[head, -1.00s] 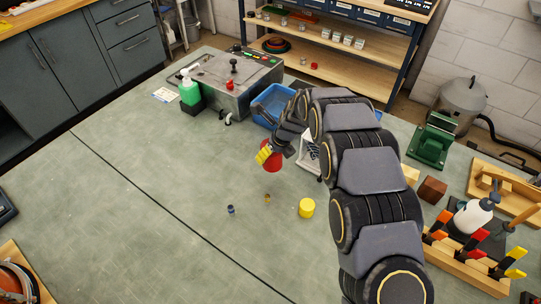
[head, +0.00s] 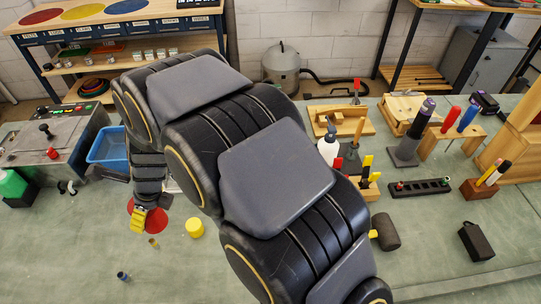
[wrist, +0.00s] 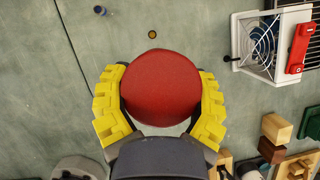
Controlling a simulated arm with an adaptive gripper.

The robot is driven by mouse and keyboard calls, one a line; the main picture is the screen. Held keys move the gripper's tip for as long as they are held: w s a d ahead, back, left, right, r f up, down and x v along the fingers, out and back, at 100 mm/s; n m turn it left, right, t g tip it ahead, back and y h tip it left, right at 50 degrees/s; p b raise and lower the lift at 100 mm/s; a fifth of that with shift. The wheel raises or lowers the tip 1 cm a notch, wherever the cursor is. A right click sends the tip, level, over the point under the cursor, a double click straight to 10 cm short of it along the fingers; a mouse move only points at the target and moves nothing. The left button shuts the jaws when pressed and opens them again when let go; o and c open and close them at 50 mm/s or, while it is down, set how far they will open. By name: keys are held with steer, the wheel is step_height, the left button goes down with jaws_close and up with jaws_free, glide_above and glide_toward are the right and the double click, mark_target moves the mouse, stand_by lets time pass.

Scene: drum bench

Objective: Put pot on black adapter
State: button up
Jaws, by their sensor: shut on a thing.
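My gripper (head: 139,219), with yellow fingers, is shut on a round red thing (head: 130,207), which I take for the pot. In the wrist view the red pot (wrist: 160,88) sits between both fingers, its smooth round face toward the camera. Its far side is hidden, and I cannot tell its height above the bench. A black box (head: 477,241) with a small knob or plug lies on the bench at the right of the head view; it looks like the black adapter. It stands well apart from my gripper.
A dark mallet head (head: 385,231), a black strip (head: 420,187) and a wooden pen block (head: 479,189) are near the black box.

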steer(key=r, duration=0.9)
steer(key=shift+w+d, duration=0.25)
steer(key=shift+d, duration=0.05)
steer(key=w+d+m+t, duration=0.1)
steer(key=w+d+m, duration=0.1)
steer(key=w+d, duration=0.5)
steer(key=w+d+m, duration=0.2)
steer(key=d, duration=0.9)
steer(key=d+m+t+h, duration=0.15)
steer(key=d+m, duration=0.25)
steer(key=d, duration=1.4)
steer(key=s+d+m+t+h, duration=0.15)
steer(key=s+d, duration=0.25)
steer(key=d, duration=0.6)
steer(key=s+d+m+h, duration=0.1)
steer(key=s+d+m, duration=0.25)
steer(key=d, duration=0.65)
steer(key=s+d+m+h, duration=0.1)
steer(key=s+d+m, duration=0.1)
steer(key=s+d, duration=0.5)
steer(key=s+d+m, duration=0.2)
steer(key=s+d, duration=0.2)
steer(key=s, duration=0.5)
glide_above(481, 236)
step_height(481, 236, down, 15)
steer(key=shift+a, duration=0.1)
steer(key=shift+f, duration=1.7)
